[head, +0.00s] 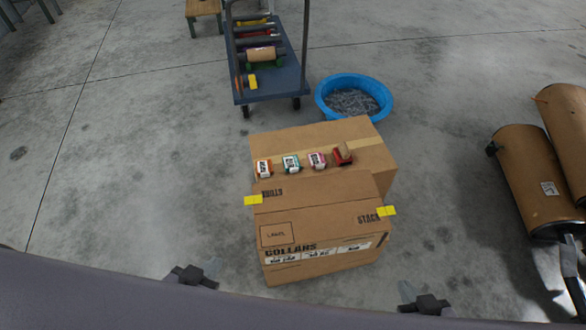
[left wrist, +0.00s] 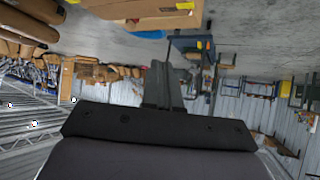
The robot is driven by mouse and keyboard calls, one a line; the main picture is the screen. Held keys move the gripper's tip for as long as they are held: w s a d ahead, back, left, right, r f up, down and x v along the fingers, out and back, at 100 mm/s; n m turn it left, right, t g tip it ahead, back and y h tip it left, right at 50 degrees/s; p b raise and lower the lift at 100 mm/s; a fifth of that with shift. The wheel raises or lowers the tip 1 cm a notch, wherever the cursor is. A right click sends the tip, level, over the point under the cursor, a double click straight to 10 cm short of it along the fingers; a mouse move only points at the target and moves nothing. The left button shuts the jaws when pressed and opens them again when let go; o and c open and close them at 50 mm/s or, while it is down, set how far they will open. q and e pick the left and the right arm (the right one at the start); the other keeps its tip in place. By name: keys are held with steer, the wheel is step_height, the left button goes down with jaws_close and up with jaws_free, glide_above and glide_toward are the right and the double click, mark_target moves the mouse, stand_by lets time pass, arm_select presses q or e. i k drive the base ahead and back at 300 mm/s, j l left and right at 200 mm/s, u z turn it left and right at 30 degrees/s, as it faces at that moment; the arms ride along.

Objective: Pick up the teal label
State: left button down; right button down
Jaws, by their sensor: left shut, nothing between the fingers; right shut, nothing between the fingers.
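My left gripper (head: 194,275) is at the lower left of the head view, well apart from the box. It also shows in the left wrist view (left wrist: 164,88), shut and empty. My right gripper (head: 427,303) is at the lower right of the head view, shut and empty, also apart from the labels.
A red tape dispenser (head: 342,155) sits at the row's right end. Yellow tabs (head: 254,200) stick out at the box's sides. Behind stand a blue cart (head: 270,80) and a blue tub (head: 322,101). Large brown rolls (head: 535,180) are at right. Floor at left is clear.

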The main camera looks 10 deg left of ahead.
mark_target(292, 164)
steer(key=u, duration=0.75)
steer(key=j+u, duration=0.2)
steer(key=u, duration=0.15)
steer(key=j+u, duration=0.25)
steer(key=u, duration=0.15)
steer(key=i+j, duration=0.15)
steer(key=j, duration=0.2)
steer(key=i+j, duration=0.2)
steer(key=j, duration=0.2)
steer(key=i+j, duration=0.6)
steer(key=i+z, duration=0.35)
steer(key=i, duration=0.2)
steer(key=i+j+z, duration=0.3)
steer(key=i, duration=0.25)
steer(key=i+z, duration=0.35)
steer(key=z, duration=0.15)
steer(key=i+j+z, duration=0.15)
steer(key=i+z, duration=0.3)
steer(key=i+j+z, duration=0.15)
steer(key=z, duration=0.35)
steer(key=i+j+z, duration=0.2)
steer(key=z, duration=0.3)
